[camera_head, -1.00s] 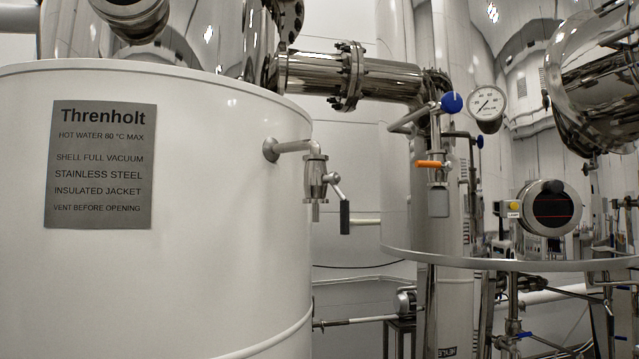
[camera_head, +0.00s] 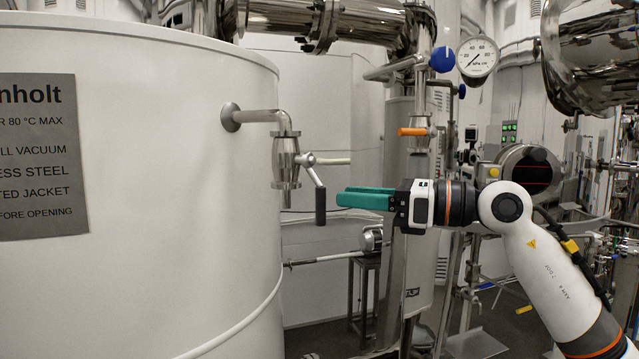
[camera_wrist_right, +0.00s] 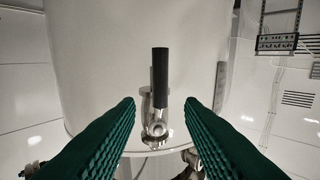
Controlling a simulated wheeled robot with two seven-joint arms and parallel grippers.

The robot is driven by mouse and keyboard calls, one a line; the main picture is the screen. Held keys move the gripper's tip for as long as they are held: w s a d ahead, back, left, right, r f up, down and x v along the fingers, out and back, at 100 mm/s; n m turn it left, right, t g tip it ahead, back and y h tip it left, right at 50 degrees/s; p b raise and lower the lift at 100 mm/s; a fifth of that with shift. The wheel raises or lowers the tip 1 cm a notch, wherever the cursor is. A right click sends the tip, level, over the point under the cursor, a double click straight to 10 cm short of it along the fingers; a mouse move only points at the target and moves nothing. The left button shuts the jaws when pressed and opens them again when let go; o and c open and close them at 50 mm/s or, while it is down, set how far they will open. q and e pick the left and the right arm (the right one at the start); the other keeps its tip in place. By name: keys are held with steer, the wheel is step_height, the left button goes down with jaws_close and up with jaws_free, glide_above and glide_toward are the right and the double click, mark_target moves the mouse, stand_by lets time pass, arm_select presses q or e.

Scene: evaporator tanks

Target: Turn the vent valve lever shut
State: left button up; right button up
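The vent valve (camera_head: 286,160) is a polished steel body on a short pipe from the white tank (camera_head: 150,150). Its lever (camera_head: 320,205) has a black grip and hangs down and slightly right of the valve. In the right wrist view the black lever grip (camera_wrist_right: 160,75) lies in the gap between my fingers, beyond their tips. My right gripper (camera_head: 340,198) has teal fingers and points left at the lever grip, a short way to its right. It is open and empty in the right wrist view (camera_wrist_right: 160,103). My left gripper is not in view.
A second valve with an orange handle (camera_head: 413,132) and a blue knob (camera_head: 443,59) sit above my right gripper. A pressure gauge (camera_head: 477,57) is at the upper right. A grey sign (camera_head: 38,155) is on the tank. The space around the lever grip is open.

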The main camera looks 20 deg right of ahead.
mark_target(322, 190)
steer(key=p+x, duration=0.1)
steer(key=x, duration=0.5)
steer(key=shift+a+p, duration=0.1)
steer(key=shift+p, duration=0.2)
steer(key=shift+c, duration=0.4)
jaws_close()
